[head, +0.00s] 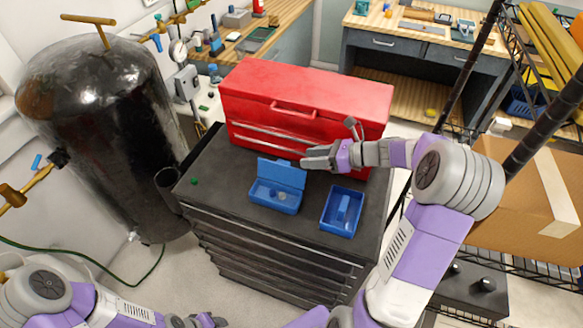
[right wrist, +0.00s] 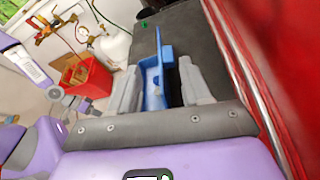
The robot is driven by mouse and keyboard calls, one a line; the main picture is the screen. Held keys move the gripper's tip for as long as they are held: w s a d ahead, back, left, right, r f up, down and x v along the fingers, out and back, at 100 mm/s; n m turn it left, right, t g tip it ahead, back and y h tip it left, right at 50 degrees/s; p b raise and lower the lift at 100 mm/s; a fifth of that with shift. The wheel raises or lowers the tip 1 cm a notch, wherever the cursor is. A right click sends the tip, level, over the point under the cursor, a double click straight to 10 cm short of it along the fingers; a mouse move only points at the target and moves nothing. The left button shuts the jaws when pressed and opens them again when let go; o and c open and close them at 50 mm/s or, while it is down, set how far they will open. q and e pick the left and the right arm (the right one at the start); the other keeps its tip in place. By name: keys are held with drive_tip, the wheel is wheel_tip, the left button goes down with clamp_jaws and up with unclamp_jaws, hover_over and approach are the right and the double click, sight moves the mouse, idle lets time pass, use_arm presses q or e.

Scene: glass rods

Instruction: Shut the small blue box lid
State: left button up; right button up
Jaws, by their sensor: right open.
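The small blue box (head: 273,200) stands on the black cabinet top with its lid (head: 282,173) raised at the back edge. A small pale item lies inside the box. My right gripper (head: 308,160) is just right of the lid's upper right corner, in front of the red toolbox. In the right wrist view the box (right wrist: 152,90) shows between the two open, grey fingers (right wrist: 160,85); contact cannot be told. My left gripper (head: 203,321) is low at the bottom edge of the head view, far from the box, its fingers partly cut off.
A second blue open bin (head: 342,212) sits right of the box on the cabinet (head: 228,197). The red toolbox (head: 300,100) stands close behind. A small green item (head: 194,181) lies at left, beside a black tank (head: 110,130). The front left cabinet top is mostly clear.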

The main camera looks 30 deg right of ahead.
sight(288, 163)
drive_tip(key=w+a+f, duration=0.2)
drive_tip(key=w+a+f+b, duration=0.1)
drive_tip(key=w+a+f, duration=0.1)
drive_tip(key=w, duration=0.1)
drive_tip(key=shift+a+f, duration=0.25)
drive_tip(key=shift+f, duration=0.15)
drive_tip(key=shift+c, duration=0.2)
clamp_jaws()
